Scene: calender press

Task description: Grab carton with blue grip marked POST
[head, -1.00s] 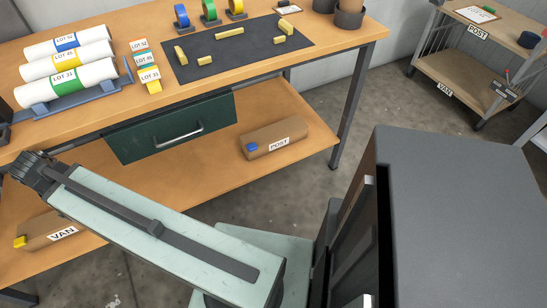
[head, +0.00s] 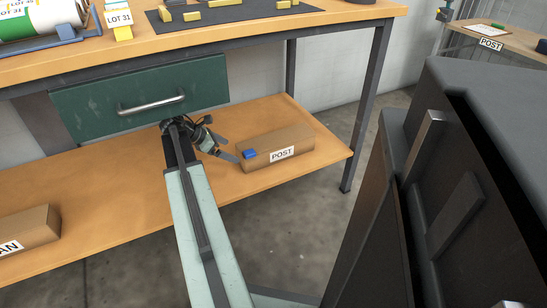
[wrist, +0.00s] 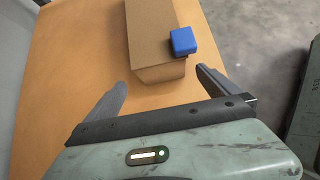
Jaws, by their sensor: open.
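The POST carton (head: 285,143) is a long brown box lying on the lower shelf of the workbench, with a white POST label on its front side. Its blue grip (head: 249,154) sits at its left end. My gripper (head: 230,157) is just left of that end. In the wrist view the carton (wrist: 150,35) lies ahead, its near end between the lines of my open fingers (wrist: 160,88). The blue grip (wrist: 183,41) is on the carton's right edge there, ahead of the right finger. The fingers hold nothing.
The lower shelf (head: 110,200) is bare between the POST carton and another brown carton (head: 30,230) at the left, its label partly cut off. A green drawer (head: 140,95) hangs above my arm. A bench leg (head: 366,110) stands right of the carton.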

